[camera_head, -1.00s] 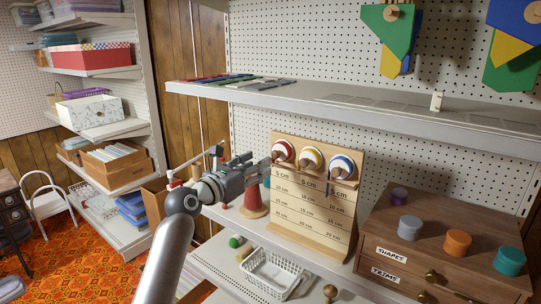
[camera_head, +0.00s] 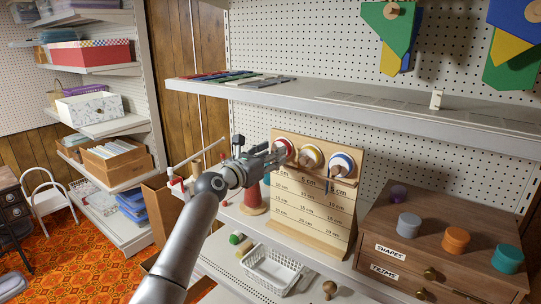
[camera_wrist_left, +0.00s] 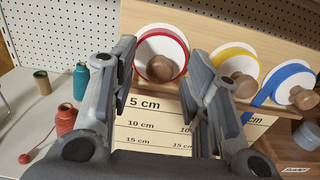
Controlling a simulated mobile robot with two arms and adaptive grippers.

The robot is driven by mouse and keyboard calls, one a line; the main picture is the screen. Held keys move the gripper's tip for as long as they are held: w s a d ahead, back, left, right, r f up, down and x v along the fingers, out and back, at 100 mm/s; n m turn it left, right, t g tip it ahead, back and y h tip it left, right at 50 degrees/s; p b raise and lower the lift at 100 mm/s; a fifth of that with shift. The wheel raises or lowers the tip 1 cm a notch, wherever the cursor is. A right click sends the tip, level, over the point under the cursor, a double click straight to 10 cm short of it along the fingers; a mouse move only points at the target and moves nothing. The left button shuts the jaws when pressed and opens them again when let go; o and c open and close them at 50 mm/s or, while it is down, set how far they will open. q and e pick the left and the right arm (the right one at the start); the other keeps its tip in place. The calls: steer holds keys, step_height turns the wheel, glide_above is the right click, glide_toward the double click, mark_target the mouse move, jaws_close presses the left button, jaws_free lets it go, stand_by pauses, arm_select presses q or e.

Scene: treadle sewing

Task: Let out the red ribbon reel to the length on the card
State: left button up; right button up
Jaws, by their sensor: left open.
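The red ribbon reel (camera_head: 288,145) is at the left end of a row of reels on an upright wooden board. In the left wrist view, the red reel (camera_wrist_left: 153,38) has a white face and a round wooden knob (camera_wrist_left: 160,68). My left gripper (camera_head: 280,155) is open just in front of it. In that wrist view, the fingers (camera_wrist_left: 161,60) stand either side of the knob; I cannot tell whether they touch it. The board (camera_head: 300,225) is printed with lengths such as 5, 10 and 15 cm below the reels. No separate card can be made out. My right gripper is out of view.
A yellow reel (camera_head: 312,154) and a blue reel (camera_head: 343,162) hang close to the right. A red spool (camera_head: 252,201) stands left of the board. A white basket (camera_head: 268,272) is below. A shelf (camera_head: 400,112) overhangs, and a wooden drawer cabinet (camera_head: 385,225) stands at right.

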arm_select(q)
steer(key=shift+c, duration=0.4)
jaws_close()
steer(key=shift+m, duration=0.3)
